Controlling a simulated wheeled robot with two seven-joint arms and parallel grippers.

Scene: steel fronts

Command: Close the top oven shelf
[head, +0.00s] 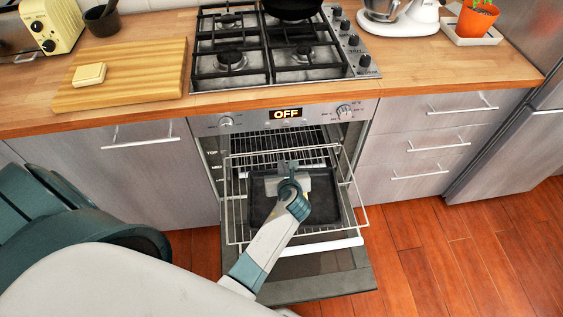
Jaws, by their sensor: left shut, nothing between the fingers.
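The oven stands open below the hob, with its door (325,282) folded down toward me. A wire shelf (232,205) is pulled out of the oven cavity over the open door. A dark tray (262,205) shows within the outline of the wire shelf; I cannot tell whether it rests on the shelf or lies below it. My left gripper (287,168) is shut and empty, above the pulled-out shelf near the oven opening. Whether it touches the shelf is unclear. My arm hides part of the tray and shelf. My right gripper is not in view.
The oven panel display (286,114) reads OFF. A gas hob (250,60) sits in the wooden counter above, with a cutting board (135,75) to its left. Drawers (420,150) to the right are closed. Wooden floor (480,250) is clear at right.

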